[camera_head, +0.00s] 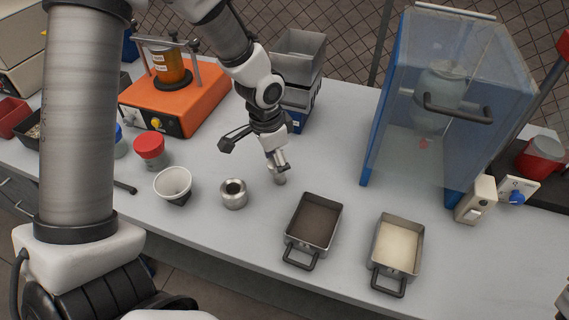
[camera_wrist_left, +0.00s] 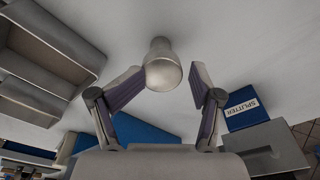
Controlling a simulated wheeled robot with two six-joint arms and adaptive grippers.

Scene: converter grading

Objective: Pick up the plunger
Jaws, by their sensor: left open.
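The plunger, a plain metal cylinder (camera_head: 280,178), stands on the grey bench just under my left gripper (camera_head: 277,162). In the left wrist view the plunger's rounded metal end (camera_wrist_left: 162,68) shows between the tips of my left gripper (camera_wrist_left: 167,80). The two fingers are spread, one on each side of it, with a visible gap to the right finger. I cannot tell whether the left finger touches it. My right gripper is not in view.
A metal ring-shaped cup (camera_head: 234,194) and a white bowl (camera_head: 173,185) stand left of the plunger. Two handled trays, one with dark powder (camera_head: 289,243) and one with pale powder (camera_head: 376,252), lie right. A clear-walled blue cabinet (camera_head: 376,130) stands behind them.

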